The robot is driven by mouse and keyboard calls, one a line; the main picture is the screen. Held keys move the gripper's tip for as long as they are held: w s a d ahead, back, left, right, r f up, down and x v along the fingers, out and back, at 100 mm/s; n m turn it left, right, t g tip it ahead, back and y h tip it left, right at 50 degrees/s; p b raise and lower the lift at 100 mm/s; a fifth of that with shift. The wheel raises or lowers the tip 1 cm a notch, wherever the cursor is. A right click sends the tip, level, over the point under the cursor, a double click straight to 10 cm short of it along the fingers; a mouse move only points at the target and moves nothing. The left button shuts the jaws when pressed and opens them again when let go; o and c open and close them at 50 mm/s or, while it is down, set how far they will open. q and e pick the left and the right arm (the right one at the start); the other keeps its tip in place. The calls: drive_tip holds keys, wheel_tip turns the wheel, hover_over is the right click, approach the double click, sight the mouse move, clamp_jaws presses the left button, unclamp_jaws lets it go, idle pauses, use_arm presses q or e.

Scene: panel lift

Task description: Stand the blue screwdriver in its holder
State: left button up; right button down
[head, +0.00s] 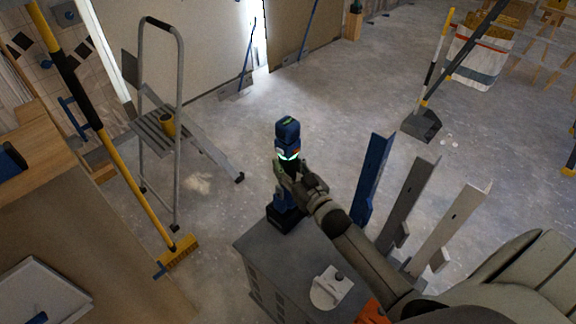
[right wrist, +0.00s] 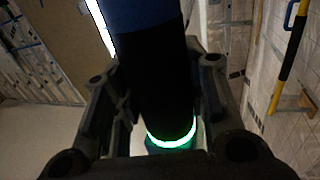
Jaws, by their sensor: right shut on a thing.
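The blue screwdriver (head: 287,131) is a thick upright powered tool with a blue top and a glowing green ring. My right gripper (head: 287,173) is shut around its body. In the right wrist view its black grip (right wrist: 153,85) stands between the fingers, with a blue section above and the green ring below. Under the gripper, a blue part and a black block (head: 287,219) show at the back corner of the grey cabinet top (head: 275,248). This block may be the holder or the tool's base; I cannot tell which, nor whether the tool is seated. My left gripper is not in view.
A white device (head: 331,287) lies on the cabinet top nearer me. Upright blue, grey and white panels (head: 372,180) stand right of the cabinet. A stepladder (head: 160,130) and a yellow broom (head: 130,180) stand to the left. The floor behind is mostly clear.

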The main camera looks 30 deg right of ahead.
drive_tip(key=shift+f+b, duration=0.65)
drive_tip(key=shift+f, duration=0.05)
idle(0.5)
drive_tip(key=shift+f, duration=0.25)
drive_tip(key=shift+f+b, duration=0.55)
drive_tip(key=shift+b, duration=0.05)
drive_tip(key=shift+f, duration=0.3)
idle(0.7)
drive_tip(key=c, duration=0.8)
unclamp_jaws()
drive_tip(key=shift+a, duration=0.1)
drive_tip(key=shift+o, duration=0.4)
drive_tip(key=shift+s+f, duration=0.1)
drive_tip(key=shift+f, duration=0.3)
drive_tip(key=o, duration=0.7)
drive_tip(key=shift+r, duration=0.1)
